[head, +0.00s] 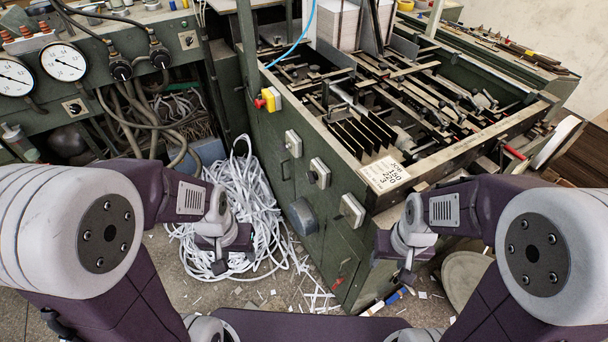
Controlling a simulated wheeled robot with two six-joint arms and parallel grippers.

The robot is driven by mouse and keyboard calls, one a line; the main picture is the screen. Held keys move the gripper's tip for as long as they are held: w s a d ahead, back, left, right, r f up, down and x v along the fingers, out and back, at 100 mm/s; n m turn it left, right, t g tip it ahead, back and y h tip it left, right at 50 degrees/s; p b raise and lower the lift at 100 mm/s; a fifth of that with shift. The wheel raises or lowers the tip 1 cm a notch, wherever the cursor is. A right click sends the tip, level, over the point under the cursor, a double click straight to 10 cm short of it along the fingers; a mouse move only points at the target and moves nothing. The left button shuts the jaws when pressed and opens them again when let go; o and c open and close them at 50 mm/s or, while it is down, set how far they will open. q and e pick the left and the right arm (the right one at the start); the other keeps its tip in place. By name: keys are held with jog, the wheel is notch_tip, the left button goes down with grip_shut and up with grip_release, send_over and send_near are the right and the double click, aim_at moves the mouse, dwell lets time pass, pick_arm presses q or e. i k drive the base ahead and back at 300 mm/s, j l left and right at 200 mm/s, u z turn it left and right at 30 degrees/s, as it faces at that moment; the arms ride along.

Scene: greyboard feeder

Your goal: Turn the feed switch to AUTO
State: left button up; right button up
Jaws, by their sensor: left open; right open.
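The green feeder machine (262,125) stands in the middle. I cannot read any AUTO marking or tell which way the knob points. My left gripper (220,266) is open, low and left of the panel, in front of the paper strips and apart from the boxes. My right gripper (404,278) is open, right of and below the lower box, touching nothing that I can see.
A yellow box with a red button (270,99) sits on the feeder's upper left corner. Tangled white paper strips (240,195) lie on the floor. A green gauge panel (90,60) with hanging cables is at left. A red handle (338,282) is low on the feeder.

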aim_at(313, 177)
jog(key=i+j+u, duration=0.15)
jog(key=j, duration=0.35)
jog(key=i+j+u, duration=0.2)
jog(key=i+j, duration=0.2)
